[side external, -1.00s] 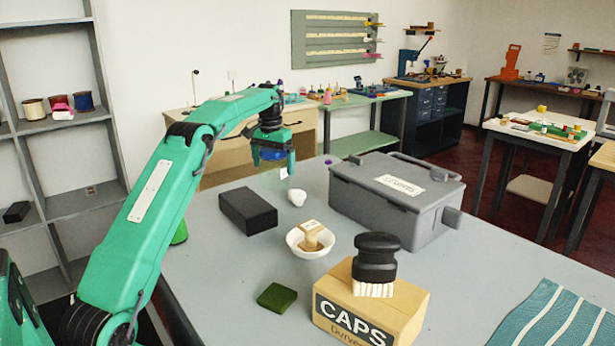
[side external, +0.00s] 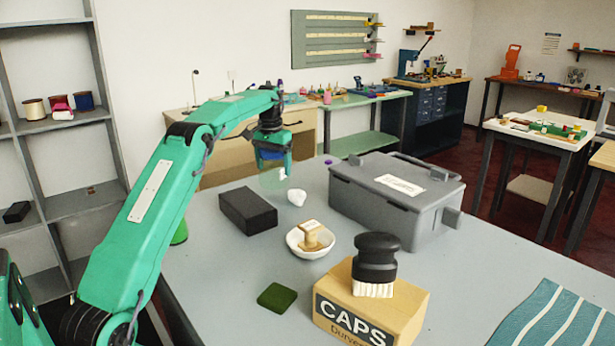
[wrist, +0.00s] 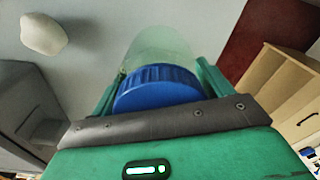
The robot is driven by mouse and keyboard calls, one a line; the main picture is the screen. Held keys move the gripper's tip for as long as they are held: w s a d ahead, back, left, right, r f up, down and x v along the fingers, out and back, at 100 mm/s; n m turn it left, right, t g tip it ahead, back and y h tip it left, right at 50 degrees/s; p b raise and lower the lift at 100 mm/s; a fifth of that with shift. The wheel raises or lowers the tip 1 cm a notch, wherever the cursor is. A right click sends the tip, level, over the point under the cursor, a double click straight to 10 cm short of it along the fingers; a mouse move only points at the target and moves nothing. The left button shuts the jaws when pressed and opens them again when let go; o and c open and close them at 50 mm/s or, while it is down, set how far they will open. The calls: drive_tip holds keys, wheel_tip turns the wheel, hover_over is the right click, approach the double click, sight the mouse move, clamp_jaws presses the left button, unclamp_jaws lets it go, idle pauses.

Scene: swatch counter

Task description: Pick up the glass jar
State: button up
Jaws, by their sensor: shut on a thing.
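The glass jar has a clear, faintly green body and a ribbed blue lid (wrist: 158,88). My gripper (wrist: 158,84) is shut on the lid, with one green finger on each side, in the wrist view. The clear body (wrist: 160,48) shows beyond the lid. In the side view, my gripper (side external: 272,160) points down at the far left part of the counter, and the glass body (side external: 273,183) hangs below it. I cannot tell whether the jar's bottom touches the counter.
A white lump (side external: 297,197) and a black block (side external: 248,211) lie near the jar. A grey lidded case (side external: 385,215) stands to the right. A white bowl (side external: 298,246) holding a stamp-like piece, a green pad (side external: 277,297) and a CAPS box (side external: 405,302) with a black-handled brush (side external: 376,258) are nearer.

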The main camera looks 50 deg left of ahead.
drive_tip(key=shift+r, duration=0.25)
drive_tip(key=shift+r, duration=1.85)
drive_tip(key=d+r, duration=0.7)
drive_tip(key=d, duration=0.4)
drive_tip(key=shift+d, duration=0.35)
drive_tip(key=shift+w, duration=0.1)
drive_tip(key=shift+r, duration=0.1)
